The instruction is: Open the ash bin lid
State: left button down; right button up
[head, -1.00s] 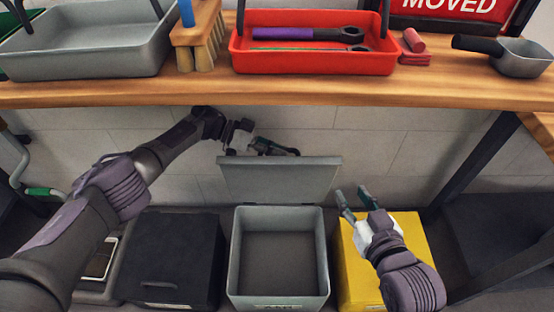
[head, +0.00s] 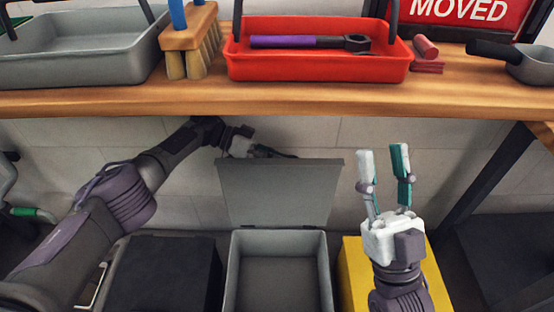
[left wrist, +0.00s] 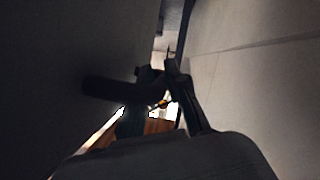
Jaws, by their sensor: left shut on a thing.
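The grey bin (head: 233,268) stands on the floor under the bench, open at the top and empty as far as I see. Its lid (head: 280,193) stands raised at the back, near upright. My left gripper (head: 270,152) is at the lid's top edge, partly hidden behind it, and is shut on the lid. In the left wrist view my left gripper's dark fingers (left wrist: 165,92) show beside a dark flat surface, in deep shade. My right gripper (head: 384,160) is open and empty, fingers pointing up, right of the lid and apart from it.
A black box (head: 165,270) stands left of the bin and a yellow box (head: 355,262) right of it. The wooden bench (head: 200,98) overhangs above, carrying a red tray (head: 310,70), a brush (head: 190,40) and a grey tray (head: 80,65).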

dwell(0.3)
pick_arm(q)
jog(key=c, duration=1.2)
grip_release()
jog(key=v, duration=0.7)
jog(key=shift+a+r, duration=0.1)
jog(key=shift+a, duration=0.15)
